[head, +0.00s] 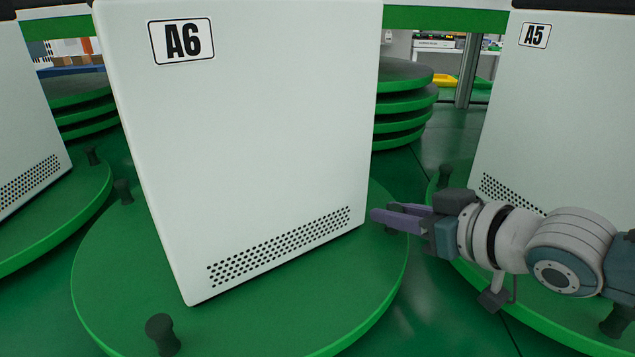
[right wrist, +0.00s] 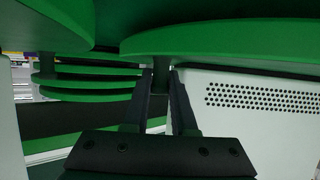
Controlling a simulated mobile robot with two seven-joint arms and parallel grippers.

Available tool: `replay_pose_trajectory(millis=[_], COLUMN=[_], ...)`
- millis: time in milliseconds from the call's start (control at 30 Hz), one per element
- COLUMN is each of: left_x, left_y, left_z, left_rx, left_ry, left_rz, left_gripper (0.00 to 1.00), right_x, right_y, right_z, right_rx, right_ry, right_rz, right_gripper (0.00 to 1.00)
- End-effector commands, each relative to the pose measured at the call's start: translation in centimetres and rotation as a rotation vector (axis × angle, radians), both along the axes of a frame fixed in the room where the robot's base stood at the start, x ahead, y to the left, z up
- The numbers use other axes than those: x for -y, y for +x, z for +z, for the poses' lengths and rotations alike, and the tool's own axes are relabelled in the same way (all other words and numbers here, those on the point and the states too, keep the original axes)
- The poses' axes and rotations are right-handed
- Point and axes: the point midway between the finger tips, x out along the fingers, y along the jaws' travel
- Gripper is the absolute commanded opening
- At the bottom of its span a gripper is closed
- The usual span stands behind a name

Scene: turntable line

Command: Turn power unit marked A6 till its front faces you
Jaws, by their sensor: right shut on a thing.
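The power unit marked A6 (head: 260,130) is a tall white box standing on a round green turntable (head: 110,285). The face toward me carries the A6 label at upper left and a band of dark vent holes low down. This face is turned at a slight angle. A vented white panel (right wrist: 265,125) shows at the right of the right wrist view. My right gripper (head: 385,218) reaches in from the right to the turntable's right edge. In the right wrist view its fingers are closed on a dark peg (right wrist: 161,66) of the turntable. My left gripper is not in view.
Other dark pegs stand on this turntable, one at the front (head: 163,337) and one at the back left (head: 123,191). The unit marked A5 (head: 555,110) stands on its own turntable at right. Another white unit (head: 25,130) is at left. Green discs (head: 402,105) are stacked behind.

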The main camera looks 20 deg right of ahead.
Motion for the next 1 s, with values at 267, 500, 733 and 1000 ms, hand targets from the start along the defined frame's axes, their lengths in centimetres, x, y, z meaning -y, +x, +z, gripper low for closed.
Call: replay_pose_trajectory(millis=[267, 500, 733, 1000], left_x=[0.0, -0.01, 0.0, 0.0], left_y=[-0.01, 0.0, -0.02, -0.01], left_z=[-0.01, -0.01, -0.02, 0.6], left_rx=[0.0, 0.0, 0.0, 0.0], left_ry=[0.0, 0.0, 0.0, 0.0], left_rz=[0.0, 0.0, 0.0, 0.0], left_gripper=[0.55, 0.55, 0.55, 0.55], right_x=[0.0, -0.05, -0.13, 0.03], right_y=[0.01, 0.0, -0.02, -0.86], right_z=[0.0, 0.0, 0.01, 0.49], right_rx=[0.001, 0.001, 0.001, -0.001], right_ry=[0.001, 0.002, 0.002, 0.002], right_rz=[0.0, 0.001, 0.001, 0.002], right_gripper=[0.32, 0.55, 0.55, 0.55])
